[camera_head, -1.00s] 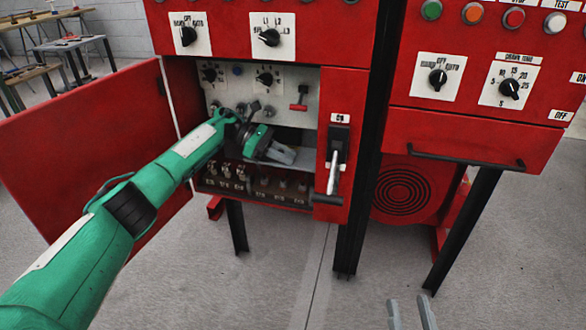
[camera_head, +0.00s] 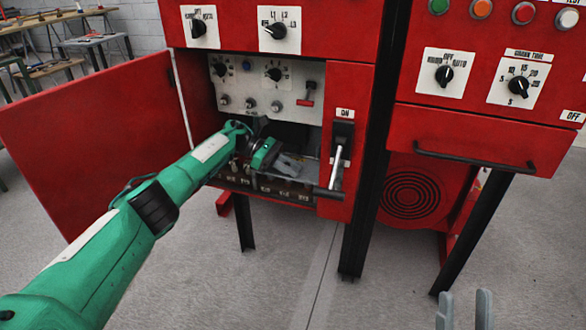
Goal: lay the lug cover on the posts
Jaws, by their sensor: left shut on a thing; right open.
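My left gripper (camera_head: 288,165) reaches into the open lower bay of the red cabinet. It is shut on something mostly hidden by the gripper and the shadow. A pale grey, flat piece shows just right of the fingers and may be part of the lug cover (camera_head: 311,172); its outline is hard to make out. The row of posts (camera_head: 265,186) stands low in the bay, just below the gripper, partly hidden by my wrist and the gripper. I cannot tell whether the cover touches them. My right gripper (camera_head: 465,309) is open and empty at the bottom edge, well away from the cabinet.
A grey panel with knobs (camera_head: 273,75) and a red switch (camera_head: 308,94) sits above the gripper. A lever handle (camera_head: 336,166) projects right of the bay. The red door (camera_head: 95,140) stands open at the left. A long dark handle (camera_head: 475,160) crosses the right cabinet.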

